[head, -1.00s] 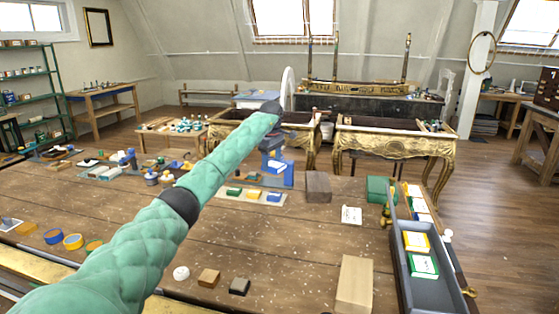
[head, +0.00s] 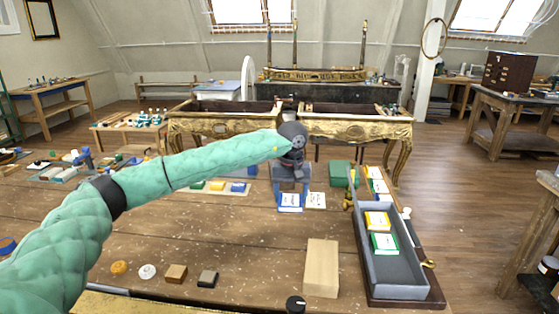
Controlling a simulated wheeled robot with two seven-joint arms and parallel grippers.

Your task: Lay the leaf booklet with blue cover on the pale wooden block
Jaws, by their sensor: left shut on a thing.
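The booklet with a blue cover and a white label (head: 290,203) hangs below my left gripper (head: 290,190), which is shut on it. Gripper and booklet are over the middle of the workbench, beyond the pale wooden block. The pale wooden block (head: 321,268) lies at the near side of the bench, and its top is bare. The booklet is apart from the block, farther away and slightly left of it. My gripper's fingertips are small and partly hidden by the wrist. My right gripper does not show.
A grey tray (head: 395,267) with a yellow booklet (head: 377,221) and a green booklet (head: 383,243) stands right of the block. A white card (head: 316,200) lies beside the held booklet. Small blocks (head: 176,274) lie left of the block. The bench between card and block is clear.

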